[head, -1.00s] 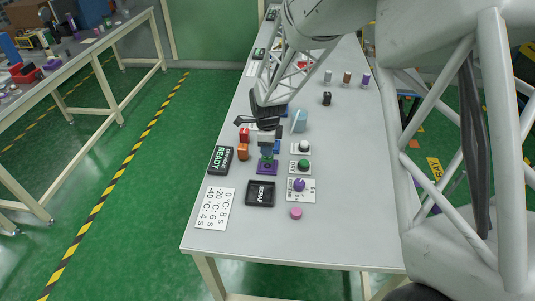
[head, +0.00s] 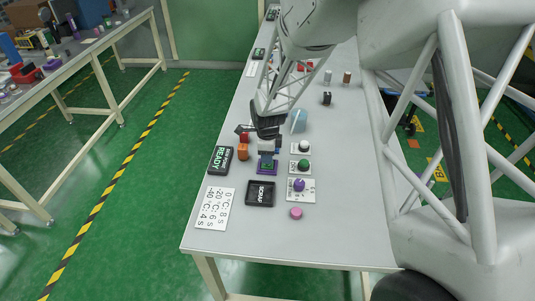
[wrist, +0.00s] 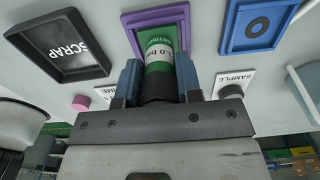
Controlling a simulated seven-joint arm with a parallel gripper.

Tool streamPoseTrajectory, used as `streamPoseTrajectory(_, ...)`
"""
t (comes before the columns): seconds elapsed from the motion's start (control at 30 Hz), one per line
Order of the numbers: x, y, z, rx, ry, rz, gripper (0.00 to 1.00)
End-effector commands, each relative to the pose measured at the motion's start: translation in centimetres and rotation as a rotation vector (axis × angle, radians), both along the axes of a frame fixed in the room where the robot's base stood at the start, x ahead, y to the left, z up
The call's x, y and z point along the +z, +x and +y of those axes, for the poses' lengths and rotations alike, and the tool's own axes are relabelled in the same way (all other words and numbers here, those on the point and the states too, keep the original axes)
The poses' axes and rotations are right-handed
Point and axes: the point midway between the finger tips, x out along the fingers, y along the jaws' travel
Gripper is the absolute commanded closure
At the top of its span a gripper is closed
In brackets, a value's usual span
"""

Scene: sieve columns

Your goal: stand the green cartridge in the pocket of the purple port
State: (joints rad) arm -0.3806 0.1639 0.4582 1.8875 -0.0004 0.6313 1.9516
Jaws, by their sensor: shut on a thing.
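My gripper (head: 267,153) is shut on the green cartridge (wrist: 158,66), which has a white label band and a dark near end. In the wrist view the blue fingers press on both of its sides. In the head view the purple port (head: 262,171) is just below my gripper.
A black SCRAP tray (head: 260,206) and a pink disc (head: 296,213) lie in front. A blue port (wrist: 228,32) is beside the purple one. Knobs in green (head: 303,165) and purple (head: 299,185) stand right. A READY sign (head: 221,160) and orange block (head: 242,151) stand left.

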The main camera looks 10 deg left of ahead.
Motion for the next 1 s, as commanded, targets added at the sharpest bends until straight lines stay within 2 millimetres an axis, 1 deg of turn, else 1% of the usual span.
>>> streamPoseTrajectory(0.03,-0.1,0.0,0.0,0.0,0.0,0.0,0.95)
streamPoseTrajectory(0.07,-0.1,0.0,0.0,0.0,0.0,0.0,0.64)
streamPoseTrajectory(0.2,-0.1,0.0,0.0,0.0,0.0,0.0,0.43)
streamPoseTrajectory(0.5,-0.1,0.0,0.0,0.0,0.0,0.0,0.42)
streamPoseTrajectory(0.67,0.4,0.0,0.0,0.0,0.0,0.0,0.42)
streamPoseTrajectory(0.87,2.2,0.1,0.0,0.0,0.001,-0.003,0.42)
streamPoseTrajectory(1.0,4.1,0.0,0.0,0.0,0.001,-0.002,0.42)
